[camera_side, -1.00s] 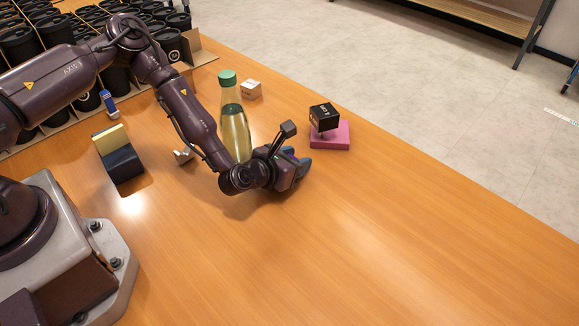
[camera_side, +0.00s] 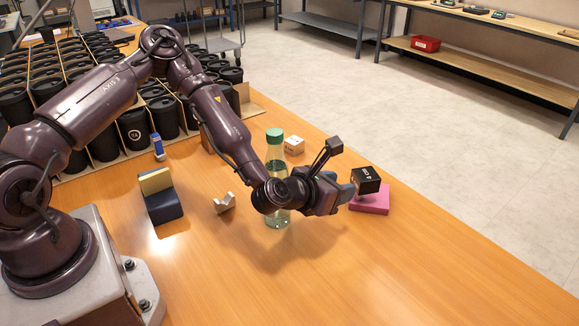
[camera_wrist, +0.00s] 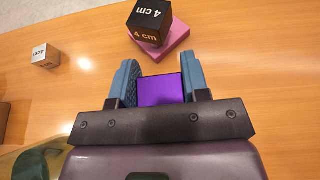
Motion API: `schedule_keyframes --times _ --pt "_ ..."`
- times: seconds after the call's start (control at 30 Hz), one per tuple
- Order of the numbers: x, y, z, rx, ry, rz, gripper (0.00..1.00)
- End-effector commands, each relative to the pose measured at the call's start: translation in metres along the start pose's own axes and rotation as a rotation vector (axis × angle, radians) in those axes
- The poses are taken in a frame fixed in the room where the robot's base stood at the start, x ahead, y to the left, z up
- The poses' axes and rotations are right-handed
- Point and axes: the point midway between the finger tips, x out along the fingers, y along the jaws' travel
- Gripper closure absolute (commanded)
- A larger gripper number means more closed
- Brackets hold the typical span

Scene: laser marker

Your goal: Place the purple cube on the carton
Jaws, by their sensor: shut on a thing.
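The purple cube (camera_wrist: 160,89) sits between the two blue fingers of my gripper (camera_wrist: 160,72) in the wrist view, and the gripper is shut on it. In the side view my gripper (camera_side: 343,190) is just left of a pink block; the cube is hidden there. A small pale box with dark print (camera_side: 294,145), perhaps the carton, stands on the table behind the gripper. It also shows at the left of the wrist view (camera_wrist: 45,55). I cannot tell for sure that it is the carton.
A black cube marked "4 cm" (camera_side: 366,180) is on or over the pink block (camera_side: 371,203). A green-capped bottle (camera_side: 275,152) stands close by my wrist. A silver V-shaped piece (camera_side: 224,203) and a navy-and-yellow holder (camera_side: 160,195) are left. The front right table is clear.

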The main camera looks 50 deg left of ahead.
Motion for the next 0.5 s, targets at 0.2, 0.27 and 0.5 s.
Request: schedule_keyframes --times 0.2,0.27,0.5 --pt "-0.013 0.001 0.034 0.002 -0.008 0.0 0.86" --pt "-0.02 0.001 0.052 0.002 -0.01 0.002 0.86" --pt "-0.047 0.001 0.116 0.002 -0.007 0.002 0.86"
